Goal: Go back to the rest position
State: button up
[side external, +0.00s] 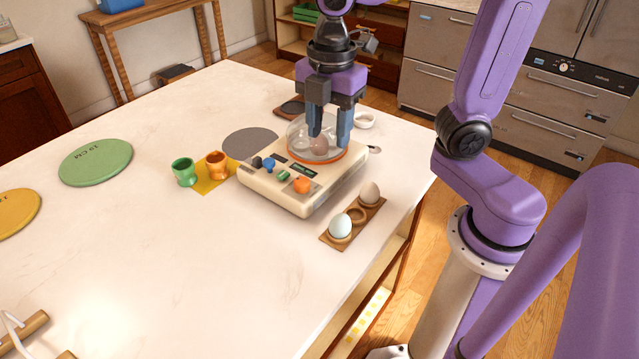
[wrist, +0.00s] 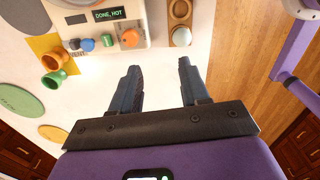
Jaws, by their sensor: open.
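My gripper (side external: 329,138) points down over the cream egg cooker (side external: 285,198) in the side view, in front of or above its clear domed part (side external: 298,140). A brownish egg (side external: 320,146) shows at the dome; its exact relation to the fingers cannot be told there. In the wrist view my gripper (wrist: 159,68) has its fingers apart with nothing between them. The egg cooker (wrist: 100,18) also shows there, its display reading "DONE, HOT".
A wooden holder (side external: 357,215) carries a pale egg (side external: 340,227) and a tan egg (side external: 369,193). A green cup (side external: 184,173) and an orange cup (side external: 217,165) stand left of the cooker.

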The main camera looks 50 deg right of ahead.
jog(key=s+d+f+m, duration=0.2)
jog(key=s+f+m, duration=0.1)
jog(key=s, duration=0.3)
jog(key=s+d+f+m, duration=0.2)
jog(key=s+f+m, duration=0.1)
jog(key=s, duration=0.4)
jog(key=shift+f, duration=0.25)
